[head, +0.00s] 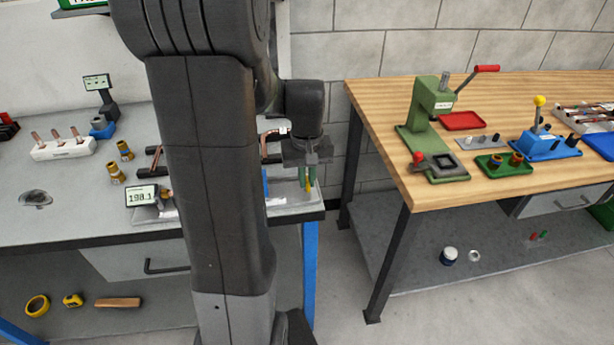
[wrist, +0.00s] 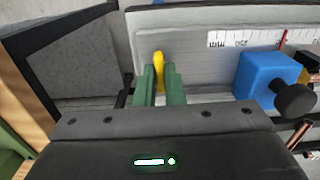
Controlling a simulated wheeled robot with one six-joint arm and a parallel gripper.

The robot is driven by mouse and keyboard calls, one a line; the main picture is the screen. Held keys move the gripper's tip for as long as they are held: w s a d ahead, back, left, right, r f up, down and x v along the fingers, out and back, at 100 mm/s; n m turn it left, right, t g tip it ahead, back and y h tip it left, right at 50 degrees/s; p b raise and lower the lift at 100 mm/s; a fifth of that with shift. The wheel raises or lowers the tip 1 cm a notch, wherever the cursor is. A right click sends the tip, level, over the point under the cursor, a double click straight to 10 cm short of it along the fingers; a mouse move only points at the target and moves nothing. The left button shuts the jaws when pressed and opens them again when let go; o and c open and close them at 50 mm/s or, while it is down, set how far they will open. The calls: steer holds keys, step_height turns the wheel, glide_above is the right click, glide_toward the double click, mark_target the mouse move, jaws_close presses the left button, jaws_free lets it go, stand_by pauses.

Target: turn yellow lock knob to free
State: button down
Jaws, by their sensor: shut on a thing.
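The yellow lock knob (wrist: 159,60) shows in the wrist view as a narrow upright yellow piece between my green fingertips. My gripper (wrist: 160,80) is shut on it. In the head view my gripper (head: 307,178) points down at the right end of the grey bench, with a little yellow between its green fingers. The fingers hide part of the knob, and its lock marking cannot be read. A blue block (wrist: 262,75) with a black round knob (wrist: 295,98) sits to the right, apart from my fingers, below a white scale (wrist: 260,39) with a red line.
A small display (head: 141,196) reads 198.1 on the grey bench (head: 60,222). My arm hides the bench's middle. A wooden table (head: 380,110) with a green press (head: 432,105) and a blue lever tool (head: 540,143) stands to the right, across a gap.

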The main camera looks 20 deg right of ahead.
mark_target(307, 181)
stand_by(0.3)
steer(key=c, duration=1.5)
jaws_free()
step_height(307, 181, up, 14)
steer(key=shift+f, duration=0.1)
step_height(307, 181, down, 14)
steer(key=shift+r, duration=0.1)
